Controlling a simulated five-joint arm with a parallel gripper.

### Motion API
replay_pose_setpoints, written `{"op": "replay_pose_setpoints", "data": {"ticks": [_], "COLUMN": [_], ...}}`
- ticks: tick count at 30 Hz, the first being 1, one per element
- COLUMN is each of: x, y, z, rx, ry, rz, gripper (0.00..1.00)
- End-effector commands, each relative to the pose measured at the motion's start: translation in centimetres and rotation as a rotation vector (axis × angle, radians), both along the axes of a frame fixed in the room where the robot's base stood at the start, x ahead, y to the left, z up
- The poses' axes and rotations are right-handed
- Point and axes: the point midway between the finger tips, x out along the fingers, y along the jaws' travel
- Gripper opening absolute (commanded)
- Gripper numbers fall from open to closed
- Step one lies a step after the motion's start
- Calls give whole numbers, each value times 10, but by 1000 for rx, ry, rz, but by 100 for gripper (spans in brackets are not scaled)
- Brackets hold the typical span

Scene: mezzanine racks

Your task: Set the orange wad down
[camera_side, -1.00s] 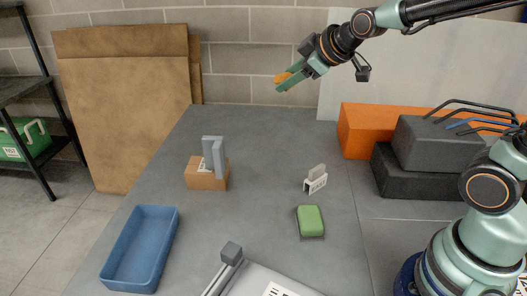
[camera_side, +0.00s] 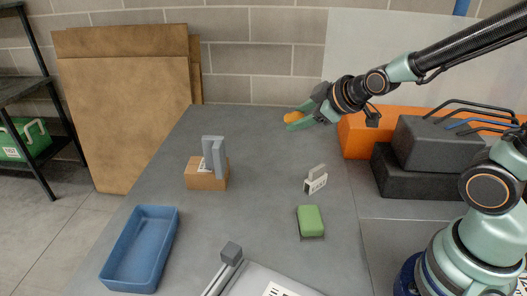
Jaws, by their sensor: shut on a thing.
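My gripper (camera_side: 294,120) is at the far part of the grey table (camera_side: 260,150), pointing left. It is shut on the orange wad (camera_side: 292,117), a small rounded orange lump between the two green fingers. The wad appears to be held above the tabletop; the exact height is hard to tell from this side. Part of the wad is hidden by the fingers.
A cardboard-coloured block with grey pieces (camera_side: 207,178), a blue tray (camera_side: 140,250), a green block (camera_side: 310,221) and a small white-and-grey item (camera_side: 315,180) stand on the table. An orange box (camera_side: 365,135) and dark cases (camera_side: 430,150) are at right. The far-left tabletop is clear.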

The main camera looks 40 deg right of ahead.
Motion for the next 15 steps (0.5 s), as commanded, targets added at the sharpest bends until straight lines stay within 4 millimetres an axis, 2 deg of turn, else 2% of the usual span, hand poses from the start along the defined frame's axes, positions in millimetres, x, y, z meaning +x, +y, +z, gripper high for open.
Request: {"op": "replay_pose_setpoints", "data": {"ticks": [5,10,15], "x": [7,12,6], "y": [31,85,137], "z": [-19,-50,-83], "rx": [3,8,13], "ry": [9,14,15], "rz": [72,193,310], "gripper": [0,0,0]}}
